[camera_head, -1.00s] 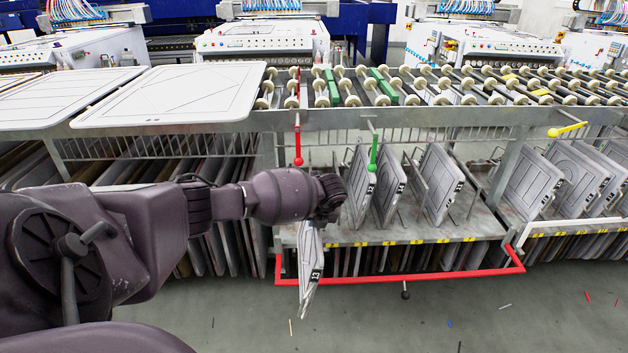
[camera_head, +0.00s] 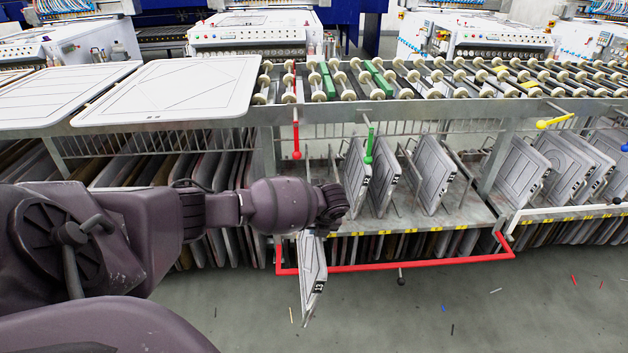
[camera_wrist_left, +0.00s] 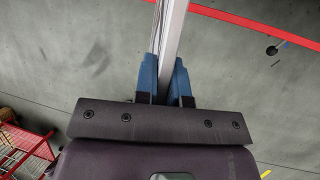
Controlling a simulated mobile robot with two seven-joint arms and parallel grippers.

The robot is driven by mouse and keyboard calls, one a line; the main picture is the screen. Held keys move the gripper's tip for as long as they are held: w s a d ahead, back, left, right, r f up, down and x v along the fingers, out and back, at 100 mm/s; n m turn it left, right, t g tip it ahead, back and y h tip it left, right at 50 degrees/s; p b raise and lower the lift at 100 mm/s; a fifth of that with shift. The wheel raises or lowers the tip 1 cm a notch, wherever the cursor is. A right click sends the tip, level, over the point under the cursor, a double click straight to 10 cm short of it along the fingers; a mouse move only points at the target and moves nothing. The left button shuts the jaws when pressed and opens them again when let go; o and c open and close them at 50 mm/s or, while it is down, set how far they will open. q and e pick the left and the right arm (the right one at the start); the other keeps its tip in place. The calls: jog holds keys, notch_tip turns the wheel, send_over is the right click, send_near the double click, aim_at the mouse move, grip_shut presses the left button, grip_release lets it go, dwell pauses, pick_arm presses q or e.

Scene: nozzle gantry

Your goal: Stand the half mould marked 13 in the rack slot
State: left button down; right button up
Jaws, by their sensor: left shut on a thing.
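The half mould marked 13 (camera_head: 312,270) hangs below my left gripper (camera_head: 330,212) in the head view, tilted, its black 13 label near the lower end. In the left wrist view my left gripper (camera_wrist_left: 166,85) is shut on the mould's narrow edge (camera_wrist_left: 172,40), between two blue fingers. In the head view the arm hides the fingers. The mould is in front of the rack shelf (camera_head: 440,225), which has upright rods forming slots. Several white moulds stand in the shelf, one (camera_head: 384,185) marked 14. My right gripper is not in view.
A red bar (camera_head: 420,265) runs along the shelf's front and shows beside the mould in the wrist view. A red-knobbed lever (camera_head: 296,150) and a green-knobbed lever (camera_head: 368,155) hang above the slots. Grey floor in front is mostly clear, with small scraps.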

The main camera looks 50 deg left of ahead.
aim_at(320, 264)
pick_arm(q)
jog(key=shift+s+d+r+p, duration=0.2)
jog(key=shift+s+d+p, duration=0.1)
jog(key=shift+s+d, duration=0.25)
jog(key=shift+s+d+r+p, duration=0.15)
jog(key=shift+s+d+p, duration=0.15)
jog(key=shift+d, duration=0.45)
jog(key=shift+s+d+p, duration=0.5)
jog(key=shift+s+d, duration=0.8)
jog(key=shift+d, duration=0.1)
jog(key=shift+s+d, duration=0.7)
jog(key=shift+d, duration=0.1)
jog(key=shift+s+d+f+p, duration=0.1)
jog(key=shift+s+d+p, duration=0.55)
jog(key=shift+s+d, duration=0.75)
jog(key=s+d+p, duration=0.1)
jog(key=s+d, duration=0.4)
jog(key=d, duration=0.2)
jog(key=shift+s, duration=0.25)
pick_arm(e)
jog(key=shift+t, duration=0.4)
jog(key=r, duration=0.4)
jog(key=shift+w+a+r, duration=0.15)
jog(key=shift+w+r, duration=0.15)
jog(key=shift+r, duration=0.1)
pick_arm(q)
jog(key=shift+w, duration=0.1)
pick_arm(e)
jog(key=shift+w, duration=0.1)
